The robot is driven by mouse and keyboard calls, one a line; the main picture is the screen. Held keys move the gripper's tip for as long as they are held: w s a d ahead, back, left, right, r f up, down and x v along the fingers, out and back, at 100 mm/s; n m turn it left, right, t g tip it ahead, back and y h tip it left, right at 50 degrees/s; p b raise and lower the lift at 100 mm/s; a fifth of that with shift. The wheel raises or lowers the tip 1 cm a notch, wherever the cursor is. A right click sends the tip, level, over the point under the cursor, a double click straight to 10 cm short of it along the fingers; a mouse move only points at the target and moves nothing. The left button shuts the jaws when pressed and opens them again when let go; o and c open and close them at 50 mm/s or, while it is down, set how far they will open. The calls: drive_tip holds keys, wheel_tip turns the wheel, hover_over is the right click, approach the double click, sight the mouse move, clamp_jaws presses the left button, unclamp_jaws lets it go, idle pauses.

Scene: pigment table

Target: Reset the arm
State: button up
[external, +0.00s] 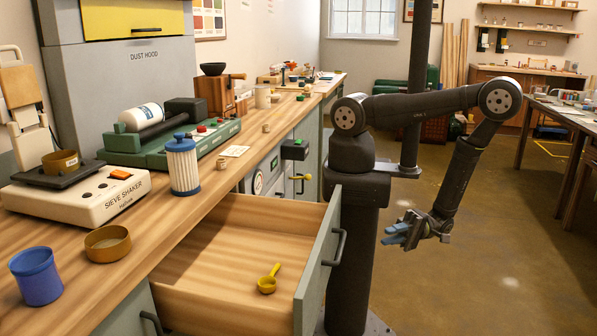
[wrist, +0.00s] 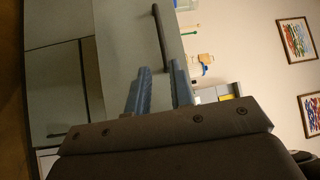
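My gripper (external: 397,233) hangs low over the floor to the right of the open drawer in the external view, apart from everything. Its blue fingers point left, toward the outside of the drawer front (external: 318,262). In the wrist view, the two fingers (wrist: 161,88) stand apart with a gap between them and nothing held. Beyond them are a grey-green front and its dark handle (wrist: 163,38). My arm is bent, its elbow high at the right.
The open drawer (external: 225,240) holds a yellow scoop (external: 268,281). The bench carries a blue cup (external: 36,276), a brown ring-shaped dish (external: 107,243), a blue-and-white jar (external: 182,165) and a sieve shaker (external: 80,195). Another table (external: 567,112) stands at the right. The floor between is clear.

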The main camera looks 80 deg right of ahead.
sight(341, 246)
drive_tip(key=x, duration=1.7)
drive_tip(key=shift+w+a, duration=0.15)
drive_tip(key=shift+w, duration=0.05)
drive_tip(key=s+d+f, duration=0.1)
drive_tip(key=s+d, duration=0.5)
drive_tip(key=s, duration=0.4)
drive_tip(key=shift+s+d, duration=0.35)
drive_tip(key=shift+s, duration=0.05)
drive_tip(key=shift+f, duration=0.1)
drive_tip(key=shift+w, duration=0.1)
